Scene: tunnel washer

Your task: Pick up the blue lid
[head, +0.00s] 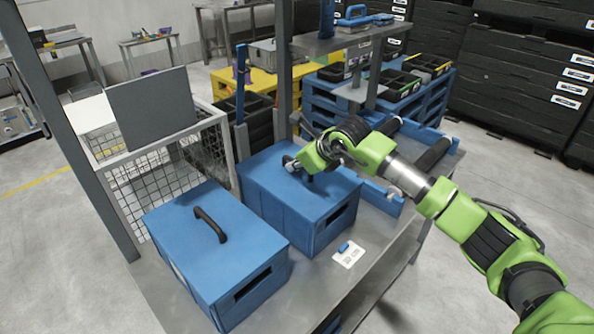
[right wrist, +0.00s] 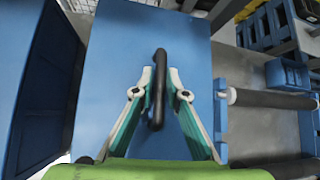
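Two blue boxes with blue lids stand side by side on a grey metal table (head: 300,292). The nearer lid (head: 185,232) has a black arched handle (head: 210,224) and nothing touches it. My right gripper (head: 308,174) is low over the farther blue lid (head: 265,172). In the right wrist view, the fingers (right wrist: 163,92) are apart, one on each side of that lid's black handle (right wrist: 159,75). The left finger is very close to the handle; a small gap shows at the right one. The lid (right wrist: 115,65) lies flat on its box. My left gripper is not in view.
A small blue object on a white card (head: 348,254) lies on the table at right. Dark rollers (head: 433,155) lie beyond the farther box. A metal post stands at left, beside a wire cage (head: 135,190). A raised shelf (head: 330,42) stands behind.

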